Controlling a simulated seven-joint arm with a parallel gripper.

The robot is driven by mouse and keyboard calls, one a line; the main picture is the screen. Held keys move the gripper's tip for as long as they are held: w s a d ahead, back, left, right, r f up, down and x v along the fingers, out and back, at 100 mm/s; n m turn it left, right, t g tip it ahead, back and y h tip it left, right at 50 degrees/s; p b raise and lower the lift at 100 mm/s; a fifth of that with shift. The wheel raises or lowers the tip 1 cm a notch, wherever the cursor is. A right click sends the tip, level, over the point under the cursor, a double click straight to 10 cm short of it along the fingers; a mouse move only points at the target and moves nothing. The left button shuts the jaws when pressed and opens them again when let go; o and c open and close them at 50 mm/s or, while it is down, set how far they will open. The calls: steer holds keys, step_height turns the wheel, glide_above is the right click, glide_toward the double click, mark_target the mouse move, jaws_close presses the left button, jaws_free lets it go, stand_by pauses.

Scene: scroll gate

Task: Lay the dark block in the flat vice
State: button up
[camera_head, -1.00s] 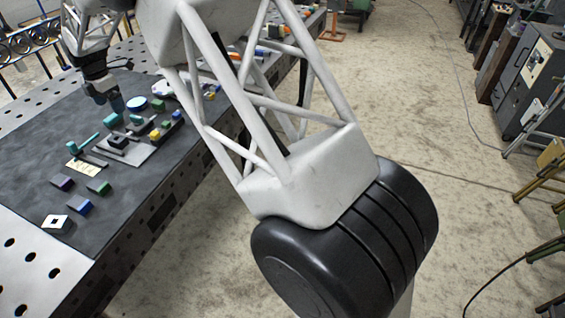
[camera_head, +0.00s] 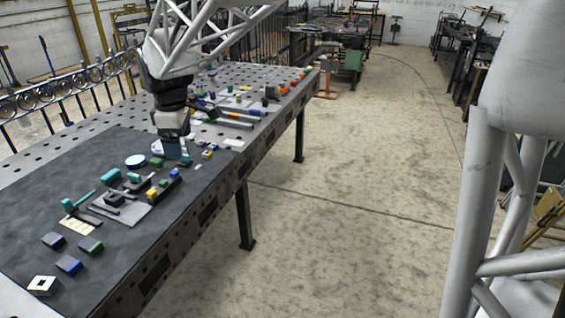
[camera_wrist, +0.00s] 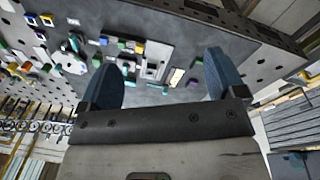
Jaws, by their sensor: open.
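A dark block (camera_head: 113,199) sits on a light grey plate (camera_head: 133,215) in the middle of the dark mat; this low fixture looks like the flat vice, but its jaws are too small to make out. More dark blocks lie at the near end of the mat, one purplish (camera_head: 53,241), one blue-marked (camera_head: 69,265), one green-marked (camera_head: 91,246). I cannot tell which is the task's block. My gripper (camera_head: 176,155) is above the far part of the mat, beyond the plate. In the wrist view its blue fingers (camera_wrist: 165,80) are wide apart and empty; the plate (camera_wrist: 155,68) shows beyond them.
A white square piece (camera_head: 42,285) lies at the near end.

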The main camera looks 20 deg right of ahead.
steer(key=s+d+f+m, duration=0.1)
steer(key=s+d+m, duration=0.3)
steer(key=s, duration=0.7)
steer(key=s+d+f+m+t, duration=0.1)
steer(key=s+d+m, duration=0.4)
steer(key=s, duration=0.6)
steer(key=s+d+f+m, duration=0.2)
steer(key=s+d+m, duration=0.3)
steer(key=s, duration=0.6)
steer(key=shift+s+f, duration=0.15)
steer(key=shift+f, duration=0.2)
steer(key=shift+d, duration=0.1)
steer(key=shift+c, duration=0.2)
